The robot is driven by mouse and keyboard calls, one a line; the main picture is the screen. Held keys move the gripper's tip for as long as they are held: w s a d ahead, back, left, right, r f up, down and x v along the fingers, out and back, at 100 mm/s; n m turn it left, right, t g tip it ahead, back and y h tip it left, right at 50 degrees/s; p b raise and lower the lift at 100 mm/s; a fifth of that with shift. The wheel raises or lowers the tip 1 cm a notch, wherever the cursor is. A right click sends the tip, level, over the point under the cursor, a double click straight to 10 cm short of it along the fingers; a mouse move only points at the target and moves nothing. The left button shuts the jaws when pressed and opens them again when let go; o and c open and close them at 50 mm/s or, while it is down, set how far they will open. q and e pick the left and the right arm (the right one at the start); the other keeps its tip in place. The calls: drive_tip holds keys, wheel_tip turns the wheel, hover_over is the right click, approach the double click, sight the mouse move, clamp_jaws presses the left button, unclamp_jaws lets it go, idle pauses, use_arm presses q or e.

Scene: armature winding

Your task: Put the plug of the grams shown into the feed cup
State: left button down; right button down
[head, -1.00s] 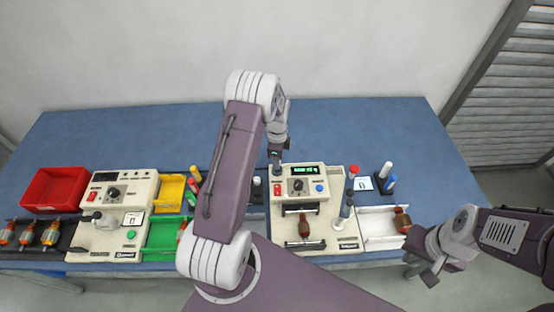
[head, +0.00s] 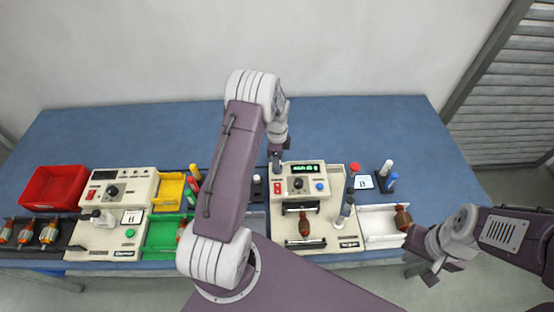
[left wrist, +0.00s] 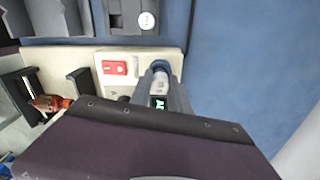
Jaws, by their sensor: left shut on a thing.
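My left gripper (head: 276,163) points down at the back left of the right-hand cream machine (head: 328,232). It is shut on a small plug (left wrist: 160,82), pale with a blue end, which shows between the fingers in the left wrist view. The fingers hide most of the plug and what lies under it, so I cannot tell whether it touches the feed cup. The machine's green display (head: 305,168) is lit; its figures are too small to read. My right gripper (head: 438,272) hangs empty near the front right table edge; its opening is unclear.
Red-topped and grey pegs (head: 354,169) stand at the machine's right. White and blue pegs (head: 391,181) stand farther right. A second cream machine (head: 118,190) and a red bin (head: 52,190) are left. The blue table behind is clear.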

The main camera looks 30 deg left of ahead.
use_arm(q)
drive_tip(key=shift+f, duration=0.45)
idle(0.3)
drive_tip(key=c, duration=1.1)
unclamp_jaws()
drive_tip(key=shift+c, duration=0.2)
wheel_tip(320, 180, up, 9)
drive_tip(key=b, duration=0.2)
